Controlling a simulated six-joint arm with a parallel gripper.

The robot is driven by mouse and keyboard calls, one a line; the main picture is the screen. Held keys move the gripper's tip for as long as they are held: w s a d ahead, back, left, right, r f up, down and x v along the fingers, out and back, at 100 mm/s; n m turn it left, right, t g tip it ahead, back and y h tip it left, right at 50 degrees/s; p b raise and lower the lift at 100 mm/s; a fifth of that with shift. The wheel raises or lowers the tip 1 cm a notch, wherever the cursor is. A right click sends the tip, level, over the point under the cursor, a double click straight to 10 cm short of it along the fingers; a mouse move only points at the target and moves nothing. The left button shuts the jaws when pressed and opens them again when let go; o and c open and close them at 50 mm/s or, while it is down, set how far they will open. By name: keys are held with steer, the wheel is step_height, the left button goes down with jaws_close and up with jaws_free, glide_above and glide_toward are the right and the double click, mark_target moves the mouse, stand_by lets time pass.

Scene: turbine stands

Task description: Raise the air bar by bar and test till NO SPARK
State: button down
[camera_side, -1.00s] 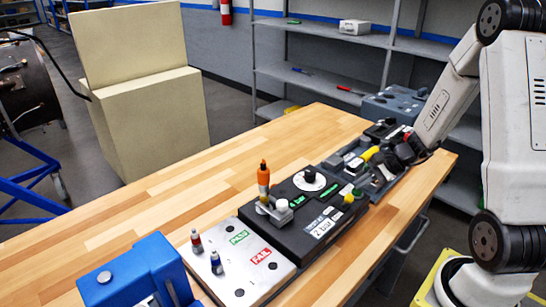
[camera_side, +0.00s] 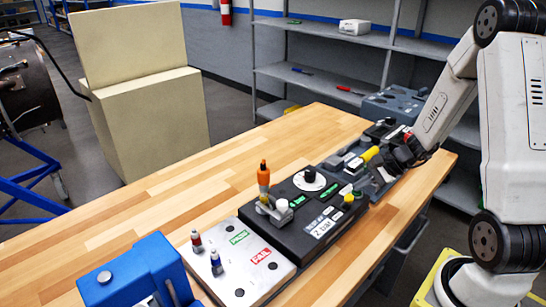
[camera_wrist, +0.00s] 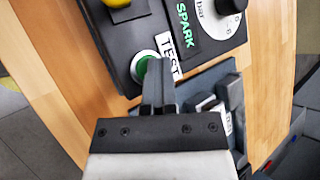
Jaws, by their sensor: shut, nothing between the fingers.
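The black test box (camera_side: 290,222) stands on the wooden bench and its readout shows 2 bar. An orange-topped plug (camera_side: 264,176) stands upright in it, beside a black knob (camera_side: 310,176) on a white dial. In the wrist view the green TEST button (camera_wrist: 142,68) sits in a pale ring, partly hidden by my fingers. A green SPARK sign (camera_wrist: 184,24) shows beside the dial (camera_wrist: 215,22). My gripper (camera_wrist: 158,82) is shut and empty, its tips close to the button's edge. I cannot tell whether they touch it.
A pale plate (camera_side: 245,275) with PASS and FAIL labels carries a red-topped plug (camera_side: 196,241) and a blue-topped plug (camera_side: 216,262). A blue device (camera_side: 135,272) stands at the front left. A grey tray of parts lies under my gripper. The bench's left side is clear.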

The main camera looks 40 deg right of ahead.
mark_target(358, 194)
steer(key=shift+s+r, duration=0.1)
steer(key=shift+r, duration=3.2)
steer(key=shift+a+f+n, duration=0.15)
steer(key=shift+a+n, duration=0.15)
steer(key=shift+a, duration=0.3)
steer(key=s+a+f+n+g+h, duration=0.1)
steer(key=s+a+n+g+h, duration=0.1)
steer(key=a+n, duration=0.5)
steer(key=s+a+f+n+g+h, duration=0.1)
steer(key=a+n+h, duration=0.3)
steer(key=a+n, duration=0.4)
steer(key=s+n+g, duration=0.1)
steer(key=n, duration=0.2)
steer(key=shift+f, duration=0.1)
